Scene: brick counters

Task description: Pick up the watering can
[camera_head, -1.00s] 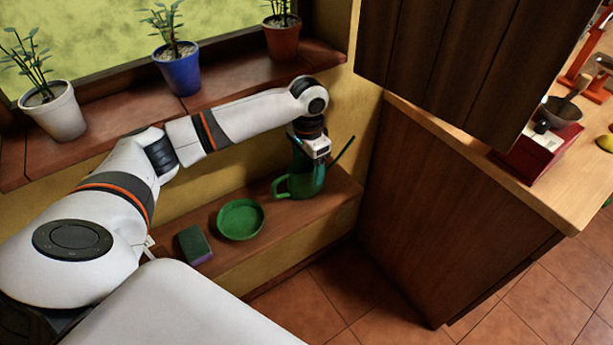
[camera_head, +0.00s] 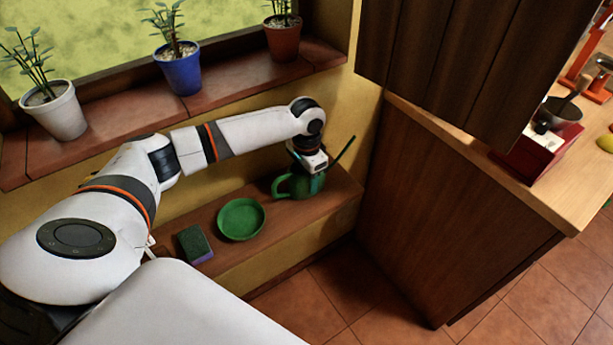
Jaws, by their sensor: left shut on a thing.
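The green watering can (camera_head: 290,188) stands upright on the low wooden ledge, near the corner by the wooden cabinet. Its handle loop is on the left and its thin spout (camera_head: 345,150) slants up to the right. My left gripper (camera_head: 311,174) reaches down from above onto the top of the can and is shut on it. The wrist hides the can's upper part, and the fingertips are hard to make out. My right gripper is not in view.
A green bowl (camera_head: 240,219) and a green and purple sponge (camera_head: 195,244) lie left of the can on the ledge (camera_head: 270,240). Potted plants stand on the windowsill (camera_head: 225,95) above. The wooden cabinet side (camera_head: 440,210) closes off the right.

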